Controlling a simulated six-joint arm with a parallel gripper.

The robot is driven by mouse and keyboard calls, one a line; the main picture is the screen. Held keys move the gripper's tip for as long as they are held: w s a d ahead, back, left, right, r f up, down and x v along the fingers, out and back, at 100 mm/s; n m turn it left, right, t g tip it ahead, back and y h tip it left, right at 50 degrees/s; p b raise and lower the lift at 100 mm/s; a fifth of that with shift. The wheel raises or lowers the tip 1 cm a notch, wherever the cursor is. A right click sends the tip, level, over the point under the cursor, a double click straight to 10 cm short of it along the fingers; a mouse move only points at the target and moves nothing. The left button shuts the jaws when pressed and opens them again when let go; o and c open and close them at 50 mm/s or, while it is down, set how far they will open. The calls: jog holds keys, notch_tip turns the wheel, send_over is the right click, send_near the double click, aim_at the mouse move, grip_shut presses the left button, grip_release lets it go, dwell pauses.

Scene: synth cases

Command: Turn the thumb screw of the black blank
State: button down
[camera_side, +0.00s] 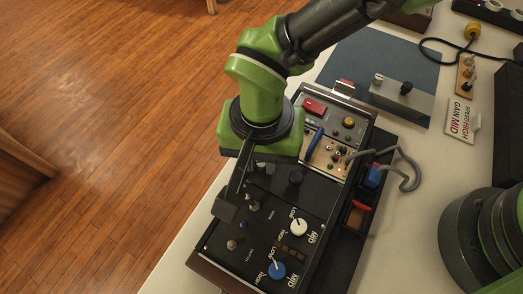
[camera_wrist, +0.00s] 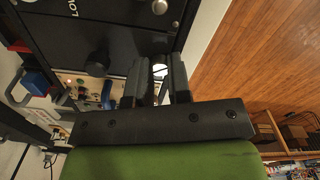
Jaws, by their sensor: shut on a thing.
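The black blank (camera_side: 276,184) is a plain dark panel in the equipment case. It also shows in the wrist view (camera_wrist: 130,42). A black round knob (camera_side: 296,177) stands up from it. My gripper (camera_wrist: 158,72) points down at the end of this panel near the floor side. Its two dark fingers are closed around a small bright thumb screw (camera_wrist: 160,70), mostly hidden between them. In the side view my gripper's fingertips (camera_side: 265,167) are small and partly hidden under my green wrist.
The adjoining panel has a white knob (camera_side: 298,227), a blue knob (camera_side: 277,270) and a bare screw (camera_side: 232,244). Beyond the blank is a panel with coloured buttons. A blue plug (camera_side: 374,175) with a grey cable and a red-topped bin lie to the right.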

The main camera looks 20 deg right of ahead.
jog(key=shift+m, duration=0.5)
jog(key=c, duration=1)
grip_release()
jog(key=shift+c, duration=0.2)
notch_tip(320, 180, up, 10)
